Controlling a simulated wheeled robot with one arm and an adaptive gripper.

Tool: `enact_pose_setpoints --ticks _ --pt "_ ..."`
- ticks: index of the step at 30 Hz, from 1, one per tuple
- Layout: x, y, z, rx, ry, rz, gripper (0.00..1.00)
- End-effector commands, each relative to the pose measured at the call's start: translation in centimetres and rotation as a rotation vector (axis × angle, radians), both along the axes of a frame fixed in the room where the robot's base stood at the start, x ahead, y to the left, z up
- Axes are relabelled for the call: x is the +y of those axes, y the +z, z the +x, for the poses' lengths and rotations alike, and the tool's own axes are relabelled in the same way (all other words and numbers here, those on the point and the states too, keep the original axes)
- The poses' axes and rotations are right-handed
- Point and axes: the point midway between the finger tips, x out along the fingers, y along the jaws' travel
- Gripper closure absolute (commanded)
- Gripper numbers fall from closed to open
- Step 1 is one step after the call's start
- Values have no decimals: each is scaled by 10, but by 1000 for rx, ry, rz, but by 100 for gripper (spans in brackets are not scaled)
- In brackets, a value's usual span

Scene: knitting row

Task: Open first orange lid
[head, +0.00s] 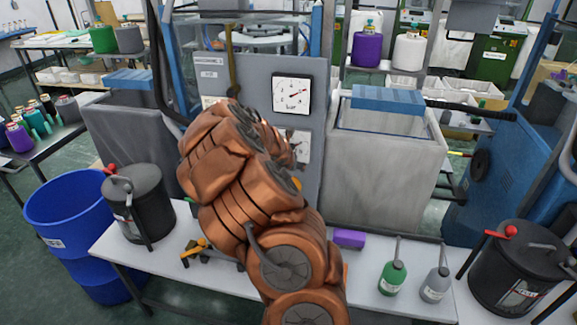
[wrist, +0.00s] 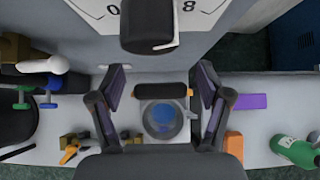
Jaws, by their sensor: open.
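My gripper (wrist: 161,88) is open in the wrist view, its two dark fingers spread wide. Below and between them is a grey piece with a round blue centre (wrist: 164,117); I cannot tell whether it is a lidded container. Nothing is held. I cannot make out a clear orange lid. A small orange block (wrist: 234,145) lies right of the fingers and an orange-yellow tool (wrist: 69,153) lies to the left. The tool also shows on the white bench in the head view (head: 195,247). There my copper-coloured arm hides the gripper and the bench middle.
Black canisters with red-tipped levers stand at the bench's left (head: 140,203) and right (head: 515,265). Behind is a grey panel with a gauge (head: 291,95).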

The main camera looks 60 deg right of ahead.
Motion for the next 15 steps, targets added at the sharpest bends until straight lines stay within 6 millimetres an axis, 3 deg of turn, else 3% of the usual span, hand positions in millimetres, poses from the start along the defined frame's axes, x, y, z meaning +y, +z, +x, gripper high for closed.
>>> enact_pose_setpoints --ticks 15 --pt "28 32 -11 -1 -2 -2 23"
